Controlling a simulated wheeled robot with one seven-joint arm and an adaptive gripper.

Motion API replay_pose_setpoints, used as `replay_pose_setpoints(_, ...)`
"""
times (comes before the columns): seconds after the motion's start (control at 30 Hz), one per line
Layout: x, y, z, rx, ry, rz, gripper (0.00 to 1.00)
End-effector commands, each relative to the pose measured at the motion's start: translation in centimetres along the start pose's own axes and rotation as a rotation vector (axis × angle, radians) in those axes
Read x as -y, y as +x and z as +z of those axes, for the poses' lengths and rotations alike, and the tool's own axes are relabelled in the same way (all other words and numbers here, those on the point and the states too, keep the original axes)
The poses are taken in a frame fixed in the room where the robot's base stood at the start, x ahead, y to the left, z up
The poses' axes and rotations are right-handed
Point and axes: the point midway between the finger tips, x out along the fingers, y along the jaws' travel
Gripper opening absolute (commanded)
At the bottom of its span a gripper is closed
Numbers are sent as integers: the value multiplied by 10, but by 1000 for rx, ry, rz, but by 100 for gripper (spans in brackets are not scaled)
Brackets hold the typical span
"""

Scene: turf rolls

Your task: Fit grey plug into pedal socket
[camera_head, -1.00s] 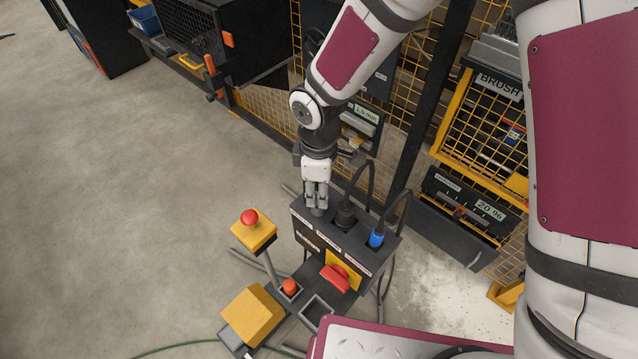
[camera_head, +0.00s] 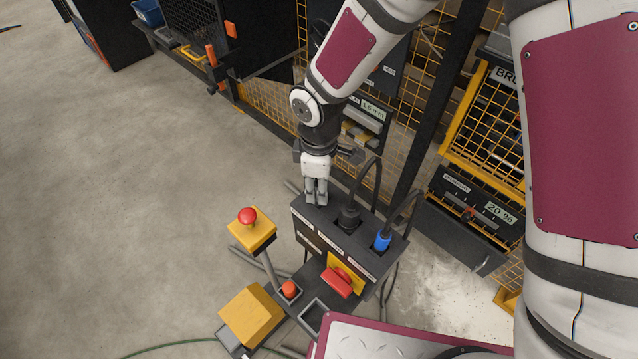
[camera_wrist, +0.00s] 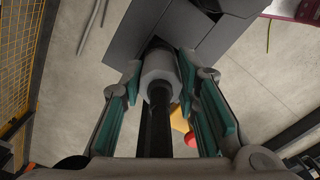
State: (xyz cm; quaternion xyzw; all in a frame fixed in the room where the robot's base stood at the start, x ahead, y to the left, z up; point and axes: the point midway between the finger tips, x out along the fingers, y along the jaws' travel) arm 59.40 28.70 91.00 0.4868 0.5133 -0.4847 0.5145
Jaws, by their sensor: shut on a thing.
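My gripper (camera_head: 316,202) points down at the left end of the dark socket box (camera_head: 330,232). In the wrist view, its green-padded fingers (camera_wrist: 165,88) are shut around the grey plug (camera_wrist: 160,70), a pale cylinder with a black cable (camera_wrist: 158,108) running back between them. The plug's far end meets a dark opening (camera_wrist: 156,43) in the box; how deep it sits I cannot tell. In the head view the fingers hide most of the plug. The labels on the box are too small to read, so I cannot confirm which socket is the pedal one.
A black plug (camera_head: 348,216) and a blue plug (camera_head: 382,240) with cables stand in the same box, right of my gripper. A red switch (camera_head: 338,280) is on its front. A red button on a yellow box (camera_head: 252,228) stands left. Mesh fencing is behind.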

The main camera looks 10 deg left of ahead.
Motion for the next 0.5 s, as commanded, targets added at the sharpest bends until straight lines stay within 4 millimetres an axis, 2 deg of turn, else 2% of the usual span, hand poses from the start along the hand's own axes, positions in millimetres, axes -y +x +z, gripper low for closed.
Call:
replay_pose_setpoints(0.03,0,1,0,1,0,-1,35)
replay_pose_setpoints(0.1,0,1,0,1,0,-1,49)
replay_pose_setpoints(0.5,0,-5,0,-1,1,1,49)
